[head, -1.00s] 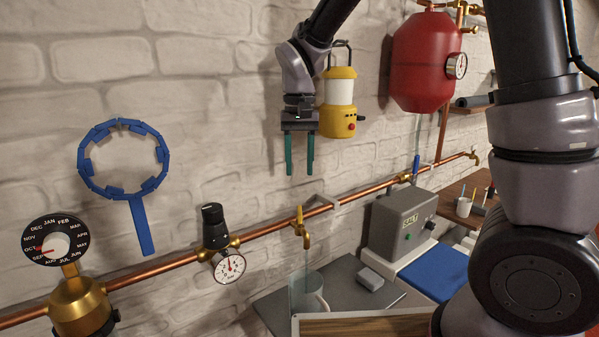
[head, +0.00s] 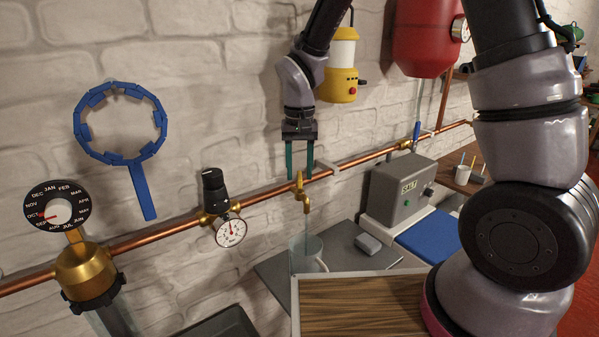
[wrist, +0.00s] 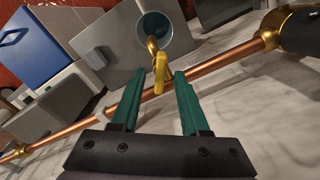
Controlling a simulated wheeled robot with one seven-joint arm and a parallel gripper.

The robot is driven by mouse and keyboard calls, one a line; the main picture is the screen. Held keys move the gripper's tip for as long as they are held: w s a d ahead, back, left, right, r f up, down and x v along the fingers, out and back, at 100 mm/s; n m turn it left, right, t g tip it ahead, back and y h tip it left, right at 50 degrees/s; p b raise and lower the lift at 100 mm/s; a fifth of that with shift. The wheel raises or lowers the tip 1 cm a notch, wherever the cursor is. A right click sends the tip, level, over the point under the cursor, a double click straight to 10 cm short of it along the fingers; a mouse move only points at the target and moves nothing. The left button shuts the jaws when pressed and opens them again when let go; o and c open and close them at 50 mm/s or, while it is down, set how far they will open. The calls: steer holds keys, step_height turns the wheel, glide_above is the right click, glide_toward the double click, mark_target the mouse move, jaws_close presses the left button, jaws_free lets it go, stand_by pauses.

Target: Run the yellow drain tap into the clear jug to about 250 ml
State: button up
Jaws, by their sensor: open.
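The yellow drain tap (head: 305,202) sits on the copper pipe, its lever (head: 299,181) standing upright above the spout. The clear jug (head: 314,243) stands below the spout on a grey surface. A faint vertical line shows under the spout; I cannot tell surely whether it is running water. My gripper (head: 299,176) points down just above the tap, its green fingers open. In the wrist view, the lever (wrist: 160,75) shows between and just beyond the fingertips (wrist: 159,80), and the jug's round mouth (wrist: 168,20) lies beyond it. The jug's level is not readable.
The copper pipe (head: 160,237) runs along the brick wall close under my gripper. A pressure gauge (head: 231,232) with a black knob is left of the tap. A wooden board (head: 365,305) lies in front.

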steer(key=shift+f, duration=0.45)
jaws_close()
steer(key=m, duration=1.1)
stand_by(0.6)
